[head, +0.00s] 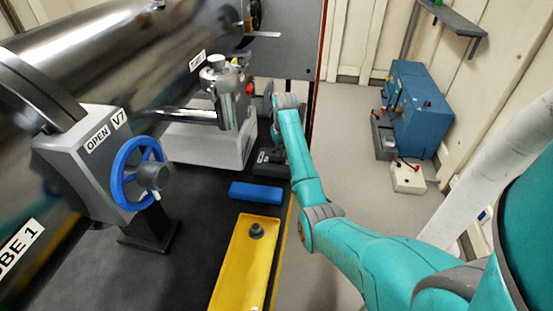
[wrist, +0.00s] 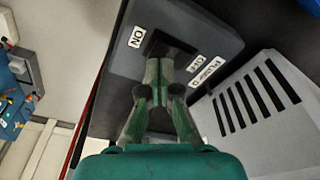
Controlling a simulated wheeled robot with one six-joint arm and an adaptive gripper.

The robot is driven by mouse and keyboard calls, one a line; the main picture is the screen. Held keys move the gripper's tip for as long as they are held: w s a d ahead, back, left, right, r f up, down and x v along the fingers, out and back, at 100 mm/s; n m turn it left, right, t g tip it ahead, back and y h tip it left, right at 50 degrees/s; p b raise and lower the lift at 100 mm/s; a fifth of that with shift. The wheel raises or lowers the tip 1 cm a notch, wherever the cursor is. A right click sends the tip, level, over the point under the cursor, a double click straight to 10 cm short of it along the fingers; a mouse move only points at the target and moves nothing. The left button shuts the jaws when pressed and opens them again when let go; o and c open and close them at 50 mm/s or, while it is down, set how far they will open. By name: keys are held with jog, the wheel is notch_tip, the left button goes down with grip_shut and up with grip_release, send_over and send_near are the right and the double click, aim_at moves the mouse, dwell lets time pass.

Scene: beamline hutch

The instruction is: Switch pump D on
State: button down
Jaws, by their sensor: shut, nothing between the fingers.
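The pump D switch box is a dark grey box with a black rocker (wrist: 167,46) between white labels. The ON label (wrist: 136,36) is at its left, and the OFF label (wrist: 196,63) and PUMP D label (wrist: 206,77) are at its right in the wrist view. My gripper (wrist: 158,66) is shut and empty, its tips at the rocker's near edge and covering part of it. I cannot tell whether they touch, or which way the rocker is tipped. In the head view the dark switch box (head: 268,164) is partly hidden by my arm.
A light grey vented housing (wrist: 262,92) stands right beside the switch box. On the bench lie a blue block (head: 256,193) and a yellow tray (head: 243,270). The blue-wheeled valve V7 (head: 138,172) is at left. A blue machine (head: 420,108) stands on the floor at right.

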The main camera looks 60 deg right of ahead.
aim_at(280, 159)
jog(key=shift+f, duration=1.05)
dwell(0.9)
jog(key=shift+r, duration=3.5)
